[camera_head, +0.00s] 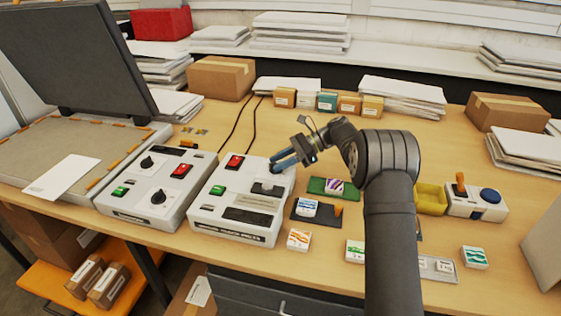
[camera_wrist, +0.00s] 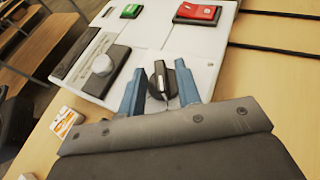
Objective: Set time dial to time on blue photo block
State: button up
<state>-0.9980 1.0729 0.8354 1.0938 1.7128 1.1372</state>
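The blue photo block (camera_head: 307,207) is a white block with a blue picture, on a dark tray with an orange handle; its printing is too small to read. The right control box (camera_head: 212,212) has a black dial (camera_wrist: 168,82), and a grey knob (camera_wrist: 103,65) to its left in the wrist view. Which of them is the time dial I cannot read. My gripper (camera_wrist: 161,78), also at the box in the head view (camera_head: 281,163), is open, with one blue finger on each side of the black dial. Contact is unclear. In the head view my gripper hides this dial.
The right box also carries a red switch (camera_head: 235,162) and a green switch (camera_head: 218,190). A similar control box (camera_head: 150,196) stands to its left. A purple-striped block (camera_head: 333,185) lies on a green tray to the right. An orange-patterned block (camera_head: 299,239) lies near the front edge.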

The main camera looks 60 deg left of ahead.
jog(key=v, duration=1.2)
jog(key=shift+s, duration=0.1)
jog(key=x, duration=1.2)
jog(key=shift+w, duration=0.25)
